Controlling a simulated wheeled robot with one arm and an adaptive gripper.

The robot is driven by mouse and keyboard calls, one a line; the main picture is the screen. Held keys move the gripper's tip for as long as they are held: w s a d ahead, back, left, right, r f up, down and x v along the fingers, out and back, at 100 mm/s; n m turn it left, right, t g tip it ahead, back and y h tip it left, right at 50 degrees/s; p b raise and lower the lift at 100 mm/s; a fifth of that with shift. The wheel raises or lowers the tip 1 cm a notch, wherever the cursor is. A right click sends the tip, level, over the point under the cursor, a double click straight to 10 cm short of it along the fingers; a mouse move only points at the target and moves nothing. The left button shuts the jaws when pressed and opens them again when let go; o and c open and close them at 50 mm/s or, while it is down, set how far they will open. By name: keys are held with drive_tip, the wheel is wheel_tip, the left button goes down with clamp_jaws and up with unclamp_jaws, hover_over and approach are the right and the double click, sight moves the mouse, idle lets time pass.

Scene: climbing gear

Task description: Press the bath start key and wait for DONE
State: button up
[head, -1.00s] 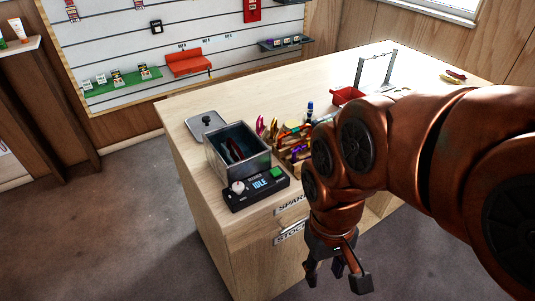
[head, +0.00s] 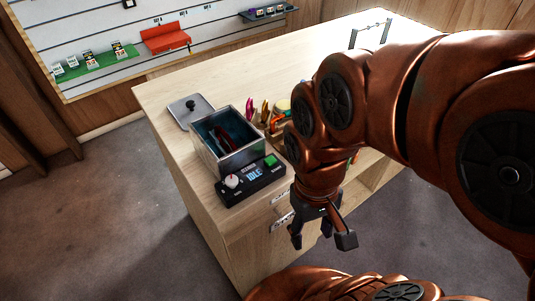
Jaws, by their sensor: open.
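The bath is a grey metal box (head: 232,158) with an open top, standing near the front left corner of the wooden counter. Dark liquid and a reddish item (head: 222,136) show inside it. Its black control panel (head: 240,196) faces the front, with a white knob (head: 232,181), a display (head: 254,174) that reads IDLE, and a green key (head: 271,161) at the right end. My gripper (head: 322,243) hangs pointing down in front of the counter, right of and nearer than the panel. Its fingers are spread and hold nothing.
A lid (head: 190,110) with a black knob lies behind the bath. An organizer with several tools stands right of the bath, partly hidden by my arm. Drawers with labels (head: 281,221) are in the counter front. The counter top (head: 230,80) behind is largely clear.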

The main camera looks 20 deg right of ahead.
clamp_jaws()
idle(1.4)
